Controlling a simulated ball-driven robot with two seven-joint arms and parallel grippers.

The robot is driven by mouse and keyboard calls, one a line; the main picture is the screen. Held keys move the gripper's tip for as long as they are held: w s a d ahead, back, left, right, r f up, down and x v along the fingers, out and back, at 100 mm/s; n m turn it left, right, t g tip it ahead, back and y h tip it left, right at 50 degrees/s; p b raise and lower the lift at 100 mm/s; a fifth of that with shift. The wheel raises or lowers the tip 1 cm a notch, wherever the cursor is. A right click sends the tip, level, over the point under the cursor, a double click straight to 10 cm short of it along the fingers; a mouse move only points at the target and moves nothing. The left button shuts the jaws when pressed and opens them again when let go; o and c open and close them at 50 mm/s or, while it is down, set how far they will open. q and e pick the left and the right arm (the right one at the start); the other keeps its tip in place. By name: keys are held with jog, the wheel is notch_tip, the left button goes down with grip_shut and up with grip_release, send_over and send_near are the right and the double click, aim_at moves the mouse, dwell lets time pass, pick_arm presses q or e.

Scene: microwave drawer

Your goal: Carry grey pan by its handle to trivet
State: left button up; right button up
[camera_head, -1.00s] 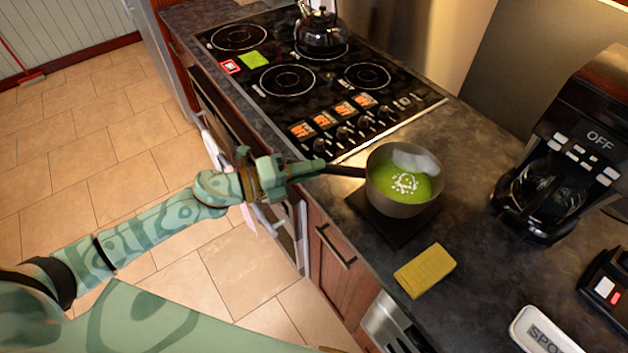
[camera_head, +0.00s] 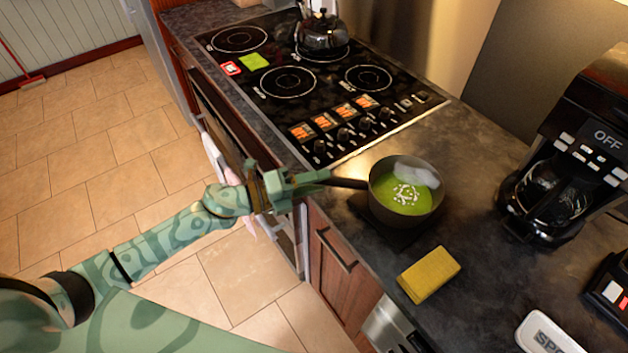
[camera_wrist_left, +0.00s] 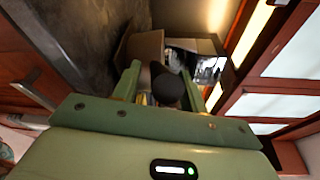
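The grey pan (camera_head: 378,206) with green soup in it is upright over the dark square trivet (camera_head: 360,206) on the counter, covering most of it. I cannot tell whether its base touches the trivet. Its dark handle (camera_head: 349,183) points left toward the stove's front edge. My left gripper (camera_head: 324,178) is shut on the end of the handle. In the left wrist view the handle's rounded end (camera_wrist_left: 168,89) sits between the two fingers. My right gripper is in neither view.
A yellow sponge (camera_head: 428,275) lies just in front of the trivet. A coffee maker (camera_head: 548,195) stands to the right. The black stove (camera_head: 318,95) with a kettle (camera_head: 322,32) lies behind. A white spoon rest (camera_head: 548,334) is at the lower right.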

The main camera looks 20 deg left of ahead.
pick_arm(q)
jog(key=shift+r, duration=0.1)
jog(key=shift+s+a, duration=0.15)
jog(key=shift+a, duration=0.05)
jog(key=f+v, duration=0.1)
jog(key=v, duration=0.9)
jog(key=s+a+f+n+y, duration=0.2)
jog(key=a+f+n+y, duration=0.2)
jog(key=f+n, duration=0.3)
jog(key=s+a+f+n+y+b, duration=0.1)
jog(key=a+f+n+y, duration=0.25)
jog(key=f, duration=0.55)
jog(key=s+a+f+n+y, duration=0.2)
jog(key=a+f+n+y, duration=0.15)
jog(key=f+n, duration=0.4)
jog(key=s+f+n+g+y, duration=0.2)
jog(key=s+f+n+g, duration=0.25)
jog(key=s+f, duration=0.9)
jog(key=s+d+f+n+g, duration=0.2)
jog(key=s+d+f, duration=0.1)
jog(key=s, duration=0.6)
jog(key=s+d+f+n+g, duration=0.3)
jog(key=s+d+f, duration=0.1)
jog(key=s, duration=0.5)
jog(key=shift+s+y, duration=0.2)
jog(key=shift+y, duration=0.1)
